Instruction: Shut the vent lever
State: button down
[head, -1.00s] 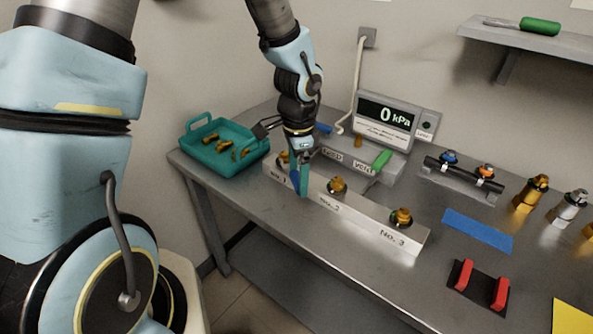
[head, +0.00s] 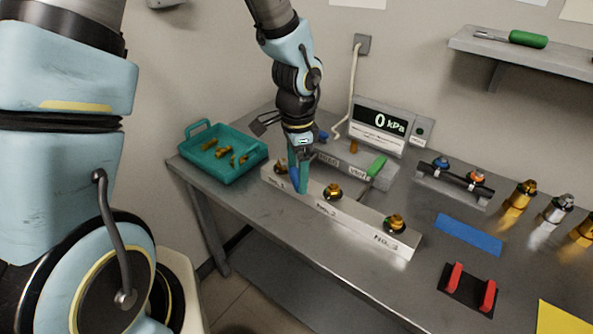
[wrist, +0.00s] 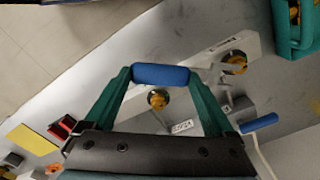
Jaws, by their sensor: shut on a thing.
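The vent lever (head: 377,167) has a green handle and stands at the right end of the grey valve box (head: 345,160), by its VENT label. Its handle slants up to the right. My gripper (head: 297,188) is to the left of it, apart from it, low over the front block near No. 1. In the wrist view my gripper (wrist: 160,75) is shut on a blue cylindrical handle (wrist: 174,76), held crosswise between the teal fingers. A grey metal piece beside the handle runs toward a brass fitting. The green handle cannot be made out in the wrist view.
The front block (head: 362,222) carries brass fittings numbered 1 to 3. A blue feed lever (head: 322,136) is behind my gripper. A teal tray (head: 230,170) with brass parts is left; a red-jawed holder (head: 470,290) is front right.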

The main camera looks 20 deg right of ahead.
aim_at(379, 163)
jog(key=k+l, duration=1.35)
jog(key=l, duration=0.25)
